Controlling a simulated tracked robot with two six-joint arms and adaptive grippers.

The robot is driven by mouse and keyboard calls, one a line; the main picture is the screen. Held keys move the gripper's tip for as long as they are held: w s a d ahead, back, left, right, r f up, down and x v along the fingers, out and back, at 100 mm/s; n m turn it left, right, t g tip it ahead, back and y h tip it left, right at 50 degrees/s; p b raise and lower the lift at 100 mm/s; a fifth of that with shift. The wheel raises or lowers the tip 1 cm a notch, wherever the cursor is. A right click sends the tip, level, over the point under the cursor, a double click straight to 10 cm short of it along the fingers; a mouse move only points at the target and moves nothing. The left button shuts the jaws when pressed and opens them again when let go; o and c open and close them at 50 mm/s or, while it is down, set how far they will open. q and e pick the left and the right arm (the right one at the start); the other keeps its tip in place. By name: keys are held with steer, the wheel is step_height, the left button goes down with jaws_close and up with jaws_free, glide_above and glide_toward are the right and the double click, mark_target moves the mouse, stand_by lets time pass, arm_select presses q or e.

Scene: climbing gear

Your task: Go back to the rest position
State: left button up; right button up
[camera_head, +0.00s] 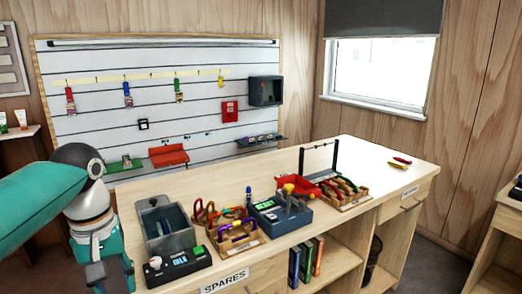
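My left arm comes in from the left with a teal link, a dark joint and a pale section that bends down in front of the bench's left end. At its lower end, grey parts of my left gripper (97,273) show at the bottom edge. The fingertips are not clear, so I cannot tell whether it is open or shut, and I see nothing held there. My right arm and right gripper are out of the picture.
The wooden bench (364,162) holds a grey bin (166,228), a black device (178,264), a blue-grey box (280,216), a red tray (297,187) and wooden racks of coloured gear. Its far right top is mostly clear. A slatted wall panel (200,75) stands behind.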

arm_select(q)
steer(key=d+f+m+h+p, duration=0.1)
steer(key=d+f, duration=0.2)
steer(key=f, duration=0.7)
steer(key=w+d+f+m+h, duration=0.1)
steer(key=d+f, duration=0.2)
steer(key=f, duration=0.7)
steer(key=d+f+m+h+p, duration=0.1)
steer(key=d+f, duration=0.2)
steer(key=f, duration=0.7)
steer(key=s+d+f, duration=0.4)
steer(key=s+f, duration=0.9)
steer(key=s, duration=0.3)
steer(key=shift+s+d+f+m+t+h+p, duration=0.15)
steer(key=shift+s+f+m+t+h+p, duration=0.15)
steer(key=shift+f+h+p, duration=0.15)
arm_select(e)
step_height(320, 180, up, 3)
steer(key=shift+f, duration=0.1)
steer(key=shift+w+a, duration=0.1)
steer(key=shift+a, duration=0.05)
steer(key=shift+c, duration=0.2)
